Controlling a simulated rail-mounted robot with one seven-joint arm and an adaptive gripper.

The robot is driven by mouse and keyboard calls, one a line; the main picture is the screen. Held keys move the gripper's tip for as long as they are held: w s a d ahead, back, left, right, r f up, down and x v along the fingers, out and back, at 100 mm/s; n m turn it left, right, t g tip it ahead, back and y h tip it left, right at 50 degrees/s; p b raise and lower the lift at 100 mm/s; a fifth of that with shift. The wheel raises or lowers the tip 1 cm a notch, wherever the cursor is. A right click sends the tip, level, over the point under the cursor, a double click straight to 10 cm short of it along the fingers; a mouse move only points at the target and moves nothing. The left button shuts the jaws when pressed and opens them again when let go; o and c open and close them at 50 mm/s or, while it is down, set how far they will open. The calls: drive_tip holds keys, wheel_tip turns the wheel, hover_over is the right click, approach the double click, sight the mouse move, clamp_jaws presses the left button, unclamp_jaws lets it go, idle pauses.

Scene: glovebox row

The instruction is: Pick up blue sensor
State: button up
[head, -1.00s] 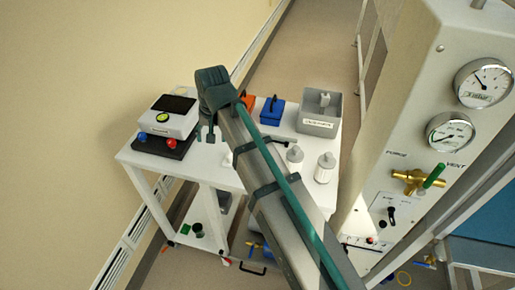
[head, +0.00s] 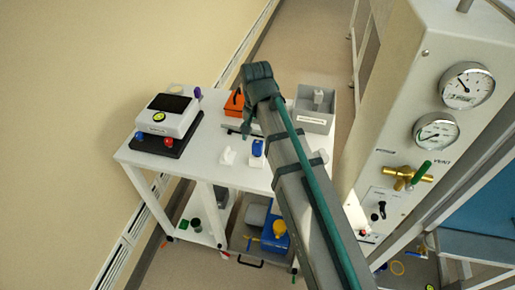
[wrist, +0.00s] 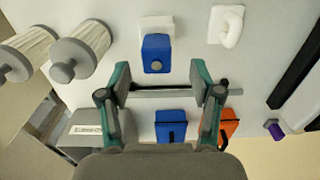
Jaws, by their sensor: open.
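The blue sensor, a small blue block with a round grey spot and a white part behind it, lies on the white cart top. It shows in the head view (head: 258,148) and in the wrist view (wrist: 156,48). In the wrist view my gripper (wrist: 161,82) is open and empty, its two fingers spread apart above the cart. The sensor shows just beyond the fingertips, between their lines, with no contact visible. In the head view the arm hides part of the cart top around my gripper (head: 247,124).
In the wrist view, a blue case (wrist: 172,128), an orange case (wrist: 230,124) and a grey bar (wrist: 165,93) are near the fingers. A white hook (wrist: 229,25) and filter cartridges (wrist: 82,52) flank the sensor. A grey bin (head: 315,122) and a balance (head: 166,117) stand on the cart.

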sight(258, 143)
drive_tip(key=shift+d+f+p, duration=0.2)
drive_tip(key=shift+f+p, duration=0.9)
drive_tip(key=shift+f, duration=1.6)
clamp_jaws()
drive_tip(key=shift+r, duration=0.2)
